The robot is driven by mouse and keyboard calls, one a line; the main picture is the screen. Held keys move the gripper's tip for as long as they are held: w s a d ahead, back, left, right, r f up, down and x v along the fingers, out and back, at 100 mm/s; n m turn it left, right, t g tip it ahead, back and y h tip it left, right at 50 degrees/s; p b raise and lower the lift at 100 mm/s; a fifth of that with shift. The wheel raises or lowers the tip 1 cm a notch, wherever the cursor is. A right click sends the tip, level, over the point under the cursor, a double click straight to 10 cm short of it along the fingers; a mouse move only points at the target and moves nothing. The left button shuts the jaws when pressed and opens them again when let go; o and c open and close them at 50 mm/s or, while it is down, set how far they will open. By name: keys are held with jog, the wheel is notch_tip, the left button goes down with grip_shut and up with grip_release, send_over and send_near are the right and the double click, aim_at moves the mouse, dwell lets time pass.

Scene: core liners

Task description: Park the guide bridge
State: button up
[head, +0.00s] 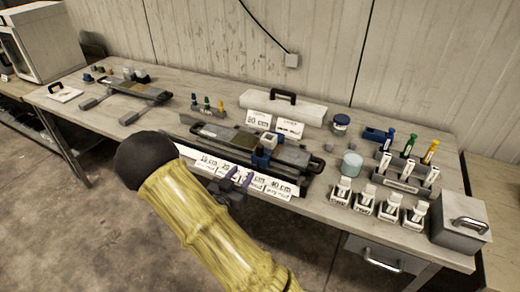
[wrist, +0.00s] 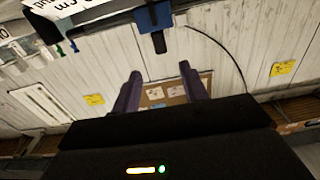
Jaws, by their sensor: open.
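The blue piece that looks like the guide bridge (head: 262,157) sits across the long dark tray (head: 297,156) in the middle of the bench, in the head view. A pale block shows at its top. In the wrist view a blue part with a black knob (wrist: 155,18), apparently the same bridge, is at the top edge. My gripper (head: 238,175) has purple fingers, apart and empty. It is at the front of the tray, just left of and nearer than the bridge, over the length labels. In the wrist view the fingers (wrist: 160,72) point toward the blue part without visible contact.
Length label cards (head: 208,162) line the tray's front. A white case (head: 285,106) stands behind. Marker pens (head: 409,150), white-labelled bottles (head: 365,205) and a grey box (head: 460,220) are at the right. Another tray (head: 140,88) is at the left, with clearer bench beside it.

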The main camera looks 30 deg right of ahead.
aim_at(259, 152)
jog(key=p+x, duration=0.2)
jog(key=x, duration=1.1)
jog(key=shift+w+d+p, duration=0.25)
jog(key=shift+d+p, duration=0.05)
jog(key=shift+c, duration=0.4)
grip_shut()
